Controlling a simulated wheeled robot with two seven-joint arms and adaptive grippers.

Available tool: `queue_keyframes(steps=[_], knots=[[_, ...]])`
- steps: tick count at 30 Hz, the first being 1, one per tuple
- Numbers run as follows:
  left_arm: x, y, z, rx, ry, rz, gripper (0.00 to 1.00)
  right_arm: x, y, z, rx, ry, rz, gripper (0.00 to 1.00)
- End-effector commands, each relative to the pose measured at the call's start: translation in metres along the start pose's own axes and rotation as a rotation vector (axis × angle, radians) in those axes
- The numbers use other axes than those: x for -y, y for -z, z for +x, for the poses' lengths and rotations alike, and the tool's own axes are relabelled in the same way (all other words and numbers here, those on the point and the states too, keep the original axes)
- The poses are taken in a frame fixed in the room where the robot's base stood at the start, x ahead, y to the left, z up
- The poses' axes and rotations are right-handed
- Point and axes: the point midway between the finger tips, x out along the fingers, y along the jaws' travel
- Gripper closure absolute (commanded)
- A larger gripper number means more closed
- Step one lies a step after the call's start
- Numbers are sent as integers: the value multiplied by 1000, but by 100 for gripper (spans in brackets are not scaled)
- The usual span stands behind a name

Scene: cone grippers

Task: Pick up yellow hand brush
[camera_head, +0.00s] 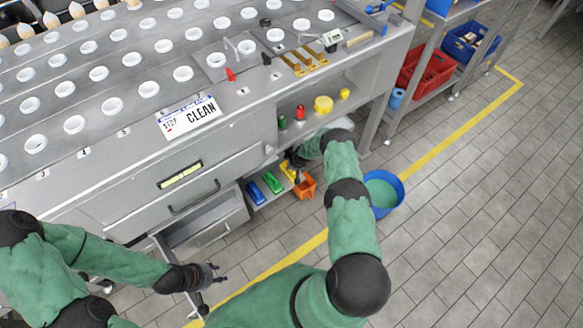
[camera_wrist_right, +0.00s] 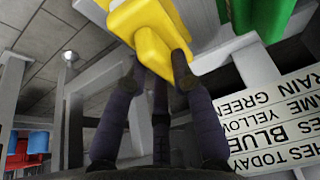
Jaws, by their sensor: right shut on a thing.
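The yellow hand brush (camera_head: 288,171) is at the lower shelf of the steel workbench, partly hidden by my right gripper in the head view. In the right wrist view the yellow brush (camera_wrist_right: 150,27) fills the top middle, between the dark fingers of my right gripper (camera_wrist_right: 160,75). That gripper is shut on it. Whether the brush still touches the shelf cannot be told. A green brush (camera_head: 272,182) and a blue brush (camera_head: 254,192) lie to its left. My left gripper (camera_head: 216,274) is empty and open, in front of the drawers.
A blue bucket (camera_head: 384,190) is on the floor close to my right arm. An open drawer (camera_head: 205,225) juts out at the left. A shelf above holds small yellow, red and green items.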

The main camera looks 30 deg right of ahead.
Motion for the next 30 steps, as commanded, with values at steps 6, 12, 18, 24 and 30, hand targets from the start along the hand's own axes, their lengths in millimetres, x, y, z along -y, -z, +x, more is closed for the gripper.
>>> queue_keyframes(steps=[6, 12, 18, 24, 30], knots=[[-6, -1, -16, 0, 0, 0, 60, -1, 11, -24, -2, -1, -1, 100], [-13, -1, -36, 0, 0, 0, 60, 5, 10, -36, 2, -1, -2, 100], [-20, -2, -56, 0, 0, 0, 60, 10, 9, -48, 0, -1, -3, 100], [-28, -3, -78, 0, 0, 0, 60, 15, 8, -58, 0, 0, -1, 100], [-36, -4, -100, 0, 0, 0, 60, 21, 6, -69, 0, 0, -1, 100]])
